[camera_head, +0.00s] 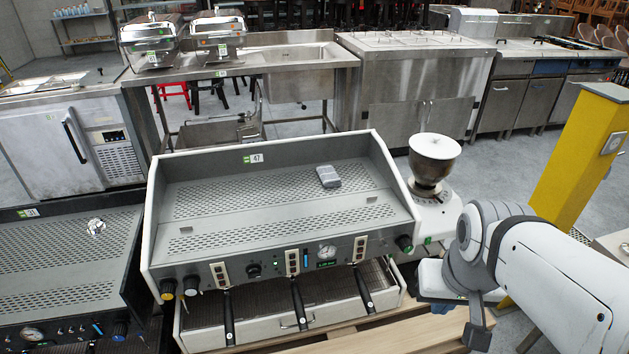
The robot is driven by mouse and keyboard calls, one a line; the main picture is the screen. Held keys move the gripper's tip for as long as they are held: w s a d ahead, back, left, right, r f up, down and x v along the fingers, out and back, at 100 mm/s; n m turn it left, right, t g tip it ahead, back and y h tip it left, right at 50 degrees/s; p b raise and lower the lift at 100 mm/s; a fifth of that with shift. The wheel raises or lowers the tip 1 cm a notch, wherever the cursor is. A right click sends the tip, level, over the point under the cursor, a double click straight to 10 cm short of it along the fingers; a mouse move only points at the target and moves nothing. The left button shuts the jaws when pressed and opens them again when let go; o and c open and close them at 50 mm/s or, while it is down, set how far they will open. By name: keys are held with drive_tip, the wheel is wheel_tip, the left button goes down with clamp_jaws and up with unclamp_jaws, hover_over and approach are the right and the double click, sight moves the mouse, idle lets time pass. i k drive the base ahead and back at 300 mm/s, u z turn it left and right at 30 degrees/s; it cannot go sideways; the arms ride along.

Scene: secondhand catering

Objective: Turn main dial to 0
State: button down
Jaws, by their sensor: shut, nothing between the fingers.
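The espresso machine (290,190) with the tag 47 stands in the middle, its front panel towards me. A black round dial (253,269) sits on the panel between the left and middle button strips. It looks like the main dial, but its markings are too small to read. Other black knobs sit at the panel's left end (167,288) and right end (404,243). My gripper (478,338) is at the lower right, pointing down. It is shut and empty, right of the machine and apart from the dial.
Three portafilter handles (298,306) stick out below the panel. A gauge (327,250) and a lit display are on it. A grey box (328,176) lies on top. A grinder (434,165) stands right, a second machine (70,270) left, a yellow post (580,150) far right.

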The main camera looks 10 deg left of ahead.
sight(250, 269)
drive_tip(key=u, duration=1.15)
drive_tip(key=k, duration=0.45)
drive_tip(key=z, duration=0.3)
drive_tip(key=i, duration=0.95)
drive_tip(key=z, duration=0.7)
